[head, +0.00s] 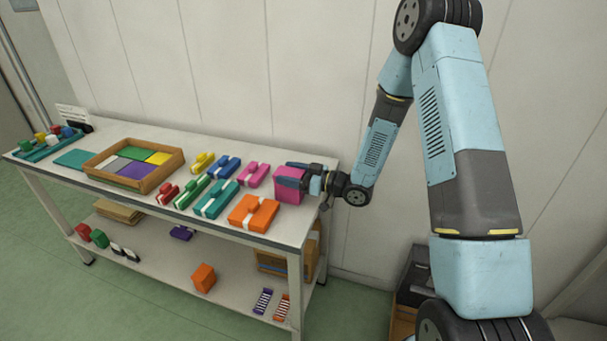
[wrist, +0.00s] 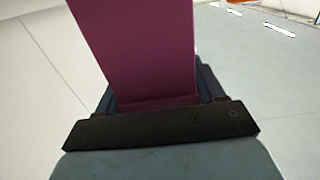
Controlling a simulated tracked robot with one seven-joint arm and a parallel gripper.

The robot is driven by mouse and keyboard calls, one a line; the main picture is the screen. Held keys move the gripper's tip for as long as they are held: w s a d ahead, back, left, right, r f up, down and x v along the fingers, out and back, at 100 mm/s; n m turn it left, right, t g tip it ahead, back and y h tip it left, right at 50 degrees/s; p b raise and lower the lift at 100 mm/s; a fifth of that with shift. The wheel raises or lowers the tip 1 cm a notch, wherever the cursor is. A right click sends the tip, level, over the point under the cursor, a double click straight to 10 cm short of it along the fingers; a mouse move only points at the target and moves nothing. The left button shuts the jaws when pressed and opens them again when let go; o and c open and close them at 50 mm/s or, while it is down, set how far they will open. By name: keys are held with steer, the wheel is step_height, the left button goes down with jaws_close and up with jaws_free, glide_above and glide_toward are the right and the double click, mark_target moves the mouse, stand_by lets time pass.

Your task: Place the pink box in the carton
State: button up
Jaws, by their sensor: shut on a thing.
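The pink box (head: 288,186) is at the right end of the table, upright. My gripper (head: 294,180) reaches in from the right and is shut on it. I cannot tell whether the box touches the tabletop or is just above it. In the wrist view the pink box (wrist: 140,45) rises dark magenta from between my jaws, and the fingertips are hidden behind it. A brown open-topped tray (head: 93,171) with grey, green, yellow and purple pieces stands on the table's left half. I cannot tell whether this is the carton.
A teal tray (head: 45,150) is at the far left. The lower shelf (head: 150,262) holds more items. A brown box (head: 402,323) stands on the floor.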

steer(key=o, duration=1.2)
steer(key=shift+c, duration=0.2)
